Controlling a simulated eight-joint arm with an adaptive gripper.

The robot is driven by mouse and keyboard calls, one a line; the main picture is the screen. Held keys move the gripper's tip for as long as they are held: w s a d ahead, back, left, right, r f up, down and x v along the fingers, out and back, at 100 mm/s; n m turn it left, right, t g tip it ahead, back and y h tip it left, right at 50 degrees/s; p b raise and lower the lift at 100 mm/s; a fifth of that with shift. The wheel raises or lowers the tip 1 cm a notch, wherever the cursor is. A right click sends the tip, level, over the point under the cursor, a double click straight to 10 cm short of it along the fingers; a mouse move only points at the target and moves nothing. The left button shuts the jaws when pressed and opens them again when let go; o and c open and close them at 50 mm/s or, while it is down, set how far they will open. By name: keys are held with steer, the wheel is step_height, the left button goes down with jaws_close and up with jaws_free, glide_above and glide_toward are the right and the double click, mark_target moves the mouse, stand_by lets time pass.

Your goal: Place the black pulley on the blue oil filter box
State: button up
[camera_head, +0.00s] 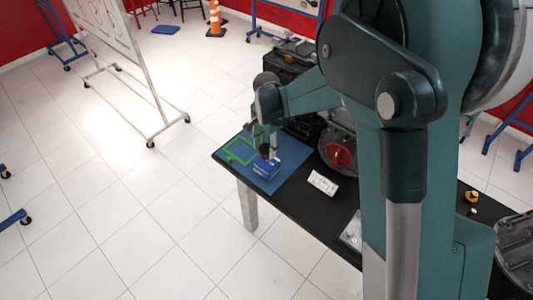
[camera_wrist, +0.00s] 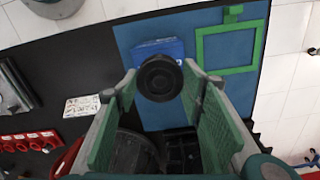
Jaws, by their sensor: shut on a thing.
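The black pulley (camera_wrist: 160,77) is round and sits between the fingertips of my gripper (camera_wrist: 160,82) in the wrist view. My gripper is shut on it. In the head view the pulley (camera_head: 264,150) is a small dark shape below my gripper (camera_head: 268,148), partly hidden by the fingers. The blue oil filter box (camera_head: 267,168) lies on the blue mat, under the gripper. In the wrist view the box (camera_wrist: 150,46) shows just behind the pulley, which covers part of it. I cannot tell whether pulley and box touch.
The blue mat (camera_head: 285,176) lies at the end of the black table (camera_head: 318,208). A green frame (camera_wrist: 202,50) lies on it beside the box. A white card (camera_head: 323,183), a round part with a red centre (camera_head: 341,155) and dark engine parts (camera_head: 288,68) are nearby.

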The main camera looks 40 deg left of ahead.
mark_target(267, 149)
steer(key=shift+f, duration=1.85)
steer(key=shift+f, duration=0.15)
steer(key=o, duration=1.1)
step_height(267, 149, up, 12)
steer(key=shift+r, duration=0.15)
